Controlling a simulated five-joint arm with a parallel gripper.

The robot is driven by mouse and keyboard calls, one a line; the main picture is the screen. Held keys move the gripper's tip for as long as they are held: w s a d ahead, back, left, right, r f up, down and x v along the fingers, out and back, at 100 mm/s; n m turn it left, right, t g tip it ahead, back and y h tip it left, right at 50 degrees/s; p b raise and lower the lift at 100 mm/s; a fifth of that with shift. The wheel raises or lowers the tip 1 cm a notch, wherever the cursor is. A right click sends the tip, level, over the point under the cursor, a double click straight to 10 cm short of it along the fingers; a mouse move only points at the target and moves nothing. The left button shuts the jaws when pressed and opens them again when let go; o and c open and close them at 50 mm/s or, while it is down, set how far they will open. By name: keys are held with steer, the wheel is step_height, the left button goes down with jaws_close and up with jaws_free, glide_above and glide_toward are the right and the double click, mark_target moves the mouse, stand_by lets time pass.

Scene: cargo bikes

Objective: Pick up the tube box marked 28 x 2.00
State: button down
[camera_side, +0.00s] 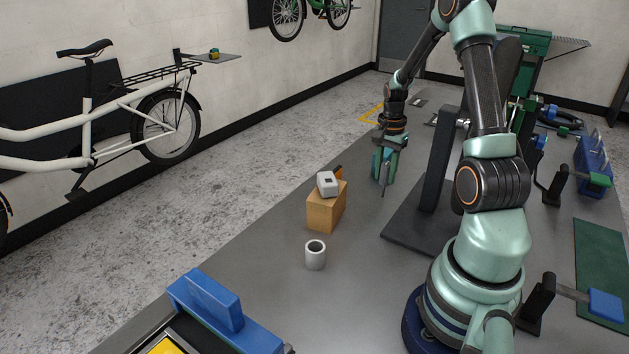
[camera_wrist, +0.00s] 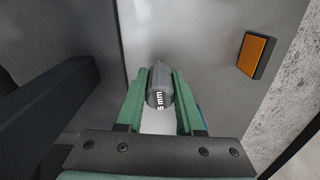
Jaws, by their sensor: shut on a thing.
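My gripper (camera_side: 385,172) is above the grey bench in the side view, right of a tan box (camera_side: 322,214). In the wrist view my gripper (camera_wrist: 160,92) is shut on a grey cylindrical tool (camera_wrist: 160,80), whose marking seems to read "6 mm". In the side view a thin dark shaft (camera_side: 383,190) points down from the fingers. The tan box carries a small whitish block (camera_side: 327,184) with a dark square on it. No 28 x 2.00 marking is readable on any thing here, so I cannot tell which is the tube box.
A black piece with an orange face (camera_wrist: 257,55) lies at upper right in the wrist view. A white cup (camera_side: 315,255) stands in front of the tan box. A dark stand (camera_side: 437,165) rises right of my gripper. A blue-topped fixture (camera_side: 215,305) sits at the front.

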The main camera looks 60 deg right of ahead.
steer(key=c, duration=0.5)
jaws_free()
steer(key=shift+c, duration=0.2)
step_height(320, 180, up, 12)
steer(key=shift+s+a+f, duration=0.1)
steer(key=shift+s+a, duration=0.05)
steer(key=a+r+n+t, duration=0.2)
steer(key=a+r+n, duration=0.2)
steer(key=a+n, duration=0.5)
steer(key=w+a+r+n+t, duration=0.1)
steer(key=a+r+n+t, duration=0.2)
steer(key=a+n, duration=0.6)
steer(key=a+r, duration=0.1)
steer(key=a, duration=1)
steer(key=shift+w+a+n, duration=0.3)
steer(key=shift+a, duration=0.1)
steer(key=o, duration=0.4)
steer(key=shift+s+a+f+n+t, duration=0.1)
steer(key=shift+s+a+n+t, duration=0.05)
steer(key=shift+a+n+t, duration=0.2)
